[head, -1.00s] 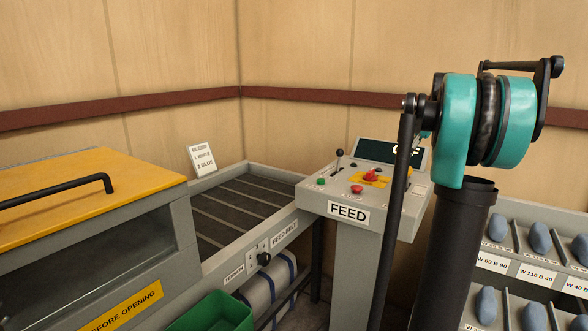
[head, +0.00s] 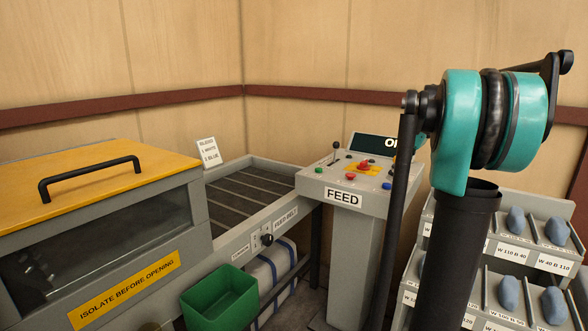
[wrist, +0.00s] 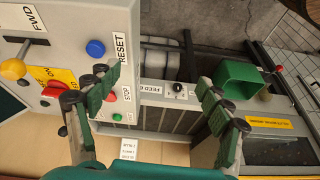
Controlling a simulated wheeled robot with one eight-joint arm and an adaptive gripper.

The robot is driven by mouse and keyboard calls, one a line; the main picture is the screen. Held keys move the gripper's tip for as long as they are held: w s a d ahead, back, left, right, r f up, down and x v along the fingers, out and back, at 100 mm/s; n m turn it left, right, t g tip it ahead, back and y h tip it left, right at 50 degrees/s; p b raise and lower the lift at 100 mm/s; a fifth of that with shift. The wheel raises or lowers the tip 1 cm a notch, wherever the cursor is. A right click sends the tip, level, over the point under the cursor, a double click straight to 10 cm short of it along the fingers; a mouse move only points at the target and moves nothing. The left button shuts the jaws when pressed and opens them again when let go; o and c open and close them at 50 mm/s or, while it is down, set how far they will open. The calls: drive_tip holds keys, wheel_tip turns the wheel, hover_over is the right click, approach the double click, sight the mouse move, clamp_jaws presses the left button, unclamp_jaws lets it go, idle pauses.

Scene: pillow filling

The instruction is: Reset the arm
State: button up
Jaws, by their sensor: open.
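My gripper (wrist: 160,75) shows in the wrist view with its two green fingers spread apart and nothing between them. It is above the control panel and feed belt; I cannot see it in the head view, where my teal and black arm links stand at the right. The FEED control panel (head: 320,181) has a lever, red, green and blue buttons and a partly hidden dark display. In the wrist view a blue button (wrist: 95,48) sits by the RESET label, and a yellow lever knob (wrist: 13,69) is at the left. The left finger covers part of the panel.
The feed belt (head: 250,196) runs left of the panel to a yellow-lidded machine (head: 90,165). A green bin (head: 218,295) stands below it. A rack (head: 510,268) with blue items is at the right. Wooden walls close the back.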

drive_tip(key=s+a+f+m+h, duration=0.1)
drive_tip(key=s+a+f+m, duration=0.2)
drive_tip(key=s+f, duration=0.6)
drive_tip(key=s+a+f+m+t+h, duration=0.1)
drive_tip(key=s+a+f+m, duration=0.2)
drive_tip(key=s+a+f, duration=0.3)
drive_tip(key=s+a+f+m+h, duration=0.1)
drive_tip(key=s+a+f+m, duration=0.3)
drive_tip(key=s+f, duration=0.9)
drive_tip(key=shift+a+f+t, duration=0.3)
drive_tip(key=shift+a+f, duration=0.35)
drive_tip(key=shift+f, duration=0.15)
